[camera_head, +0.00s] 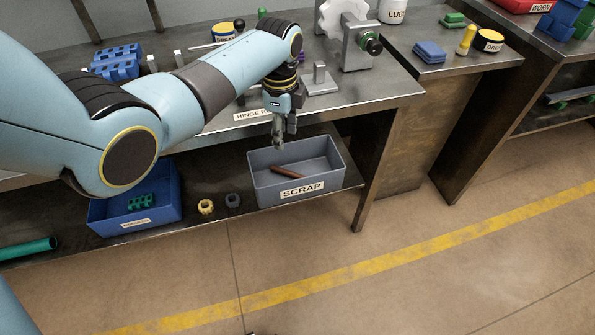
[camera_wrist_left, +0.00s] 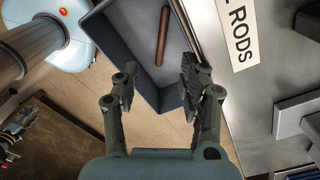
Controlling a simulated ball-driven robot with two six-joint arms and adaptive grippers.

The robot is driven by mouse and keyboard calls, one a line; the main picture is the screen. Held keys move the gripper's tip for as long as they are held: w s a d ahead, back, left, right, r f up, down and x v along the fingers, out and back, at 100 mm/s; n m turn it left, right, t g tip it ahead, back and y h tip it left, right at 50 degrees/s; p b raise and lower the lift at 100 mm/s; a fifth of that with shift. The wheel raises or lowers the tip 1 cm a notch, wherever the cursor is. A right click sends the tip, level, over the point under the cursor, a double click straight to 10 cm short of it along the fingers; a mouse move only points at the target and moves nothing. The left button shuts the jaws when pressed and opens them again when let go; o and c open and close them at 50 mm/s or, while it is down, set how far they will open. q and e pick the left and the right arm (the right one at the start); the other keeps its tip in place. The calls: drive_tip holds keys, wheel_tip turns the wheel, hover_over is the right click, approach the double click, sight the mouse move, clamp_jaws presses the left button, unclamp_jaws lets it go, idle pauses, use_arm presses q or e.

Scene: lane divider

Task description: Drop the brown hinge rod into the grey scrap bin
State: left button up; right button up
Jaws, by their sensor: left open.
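The brown hinge rod (camera_head: 287,172) lies inside the grey scrap bin (camera_head: 323,181), which carries a SCRAP label and stands on the lower shelf. In the left wrist view the rod (camera_wrist_left: 162,36) shows beyond the fingers, against the inside of the bin (camera_wrist_left: 122,42). My left gripper (camera_head: 279,140) is above the back part of the bin, pointing down. Its fingers also show apart and empty in the left wrist view (camera_wrist_left: 158,82), and the rod is clear of them. My right gripper is not in view.
A blue bin (camera_head: 160,208) with green parts stands left on the shelf. A yellow ring (camera_head: 206,207) and a dark ring (camera_head: 233,200) lie between the bins. The bench edge with a HINGE RODS label (camera_head: 250,115) is close behind my gripper. The front floor is clear.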

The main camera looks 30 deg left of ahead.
use_arm(q)
wheel_tip(320, 180, up, 12)
idle(0.4)
drive_tip(key=s+d+f+n+t, duration=0.1)
drive_tip(key=s+f+n, duration=0.15)
drive_tip(key=s, duration=0.35)
drive_tip(key=s+d+f+n, duration=0.1)
drive_tip(key=s+n, duration=0.2)
drive_tip(key=s, duration=0.3)
drive_tip(key=s+d+r+n+t, duration=0.1)
drive_tip(key=s+r+n, duration=0.15)
drive_tip(key=s, duration=0.25)
drive_tip(key=s+d+r+n+t+y, duration=0.1)
drive_tip(key=s+n, duration=0.2)
drive_tip(key=s, duration=0.1)
drive_tip(key=s+d+r+n+t, duration=0.1)
drive_tip(key=s+r+n, duration=0.15)
drive_tip(key=s, duration=0.25)
drive_tip(key=s+a+f+g+b, duration=0.1)
drive_tip(key=a+f+b, duration=0.15)
drive_tip(key=f, duration=1.45)
drive_tip(key=s+a+f+g+b, duration=0.1)
drive_tip(key=f+b, duration=0.3)
drive_tip(key=f, duration=1.3)
drive_tip(key=s+f+g+b, duration=0.1)
drive_tip(key=s+f+b, duration=0.4)
drive_tip(key=s+f, duration=1.3)
wheel_tip(320, 180, down, 3)
drive_tip(key=shift+s+a+r, duration=0.2)
drive_tip(key=shift+a, duration=0.1)
